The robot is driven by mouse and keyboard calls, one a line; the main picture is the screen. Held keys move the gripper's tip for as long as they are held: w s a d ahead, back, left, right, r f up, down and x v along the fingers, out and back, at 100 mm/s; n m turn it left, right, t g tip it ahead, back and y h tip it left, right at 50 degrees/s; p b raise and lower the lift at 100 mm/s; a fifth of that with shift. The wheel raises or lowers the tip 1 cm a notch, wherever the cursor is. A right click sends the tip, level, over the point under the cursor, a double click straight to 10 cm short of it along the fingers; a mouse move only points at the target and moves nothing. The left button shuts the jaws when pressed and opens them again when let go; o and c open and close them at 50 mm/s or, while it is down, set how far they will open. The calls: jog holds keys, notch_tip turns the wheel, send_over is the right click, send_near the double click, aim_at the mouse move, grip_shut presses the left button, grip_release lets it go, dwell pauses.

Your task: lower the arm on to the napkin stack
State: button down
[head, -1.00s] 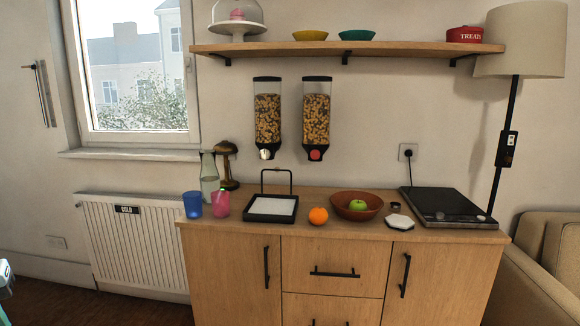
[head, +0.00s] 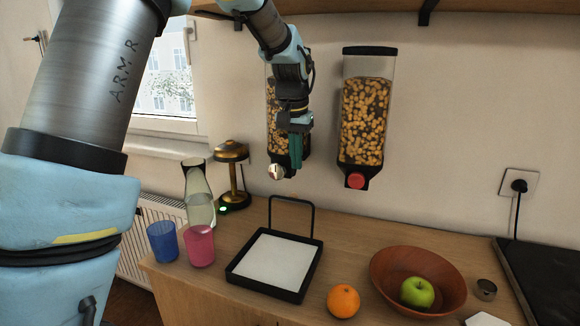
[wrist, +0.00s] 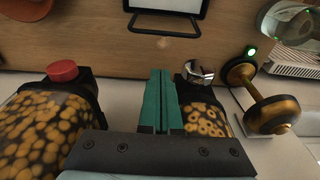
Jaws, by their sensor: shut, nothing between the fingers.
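The napkin stack (head: 275,261) lies white and flat in a black tray (head: 262,287) on the counter. The tray's black wire arm (head: 292,199) stands upright at its back edge, clear of the napkins. In the wrist view the wire arm (wrist: 165,33) shows at the top, with the napkins (wrist: 165,4) partly cut off beyond it. My gripper (head: 296,160) has teal fingers, shut and empty. It hangs above the wire arm, in front of the left cereal dispenser, and touches neither arm nor napkins. The fingers also show in the wrist view (wrist: 160,75).
Two cereal dispensers (head: 365,120) hang on the wall close to my gripper. A blue cup (head: 162,242), pink cup (head: 200,247), glass bottle (head: 199,200) and brass lamp (head: 232,155) stand left of the tray. An orange (head: 343,301) and a bowl (head: 390,270) are right of it.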

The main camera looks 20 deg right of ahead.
notch_tip(320, 180, down, 8)
jog(key=w+p, duration=0.1)
jog(key=p, duration=0.1)
jog(key=shift+d+f, duration=0.25)
jog(key=shift+d, duration=0.1)
jog(key=shift+f, duration=0.1)
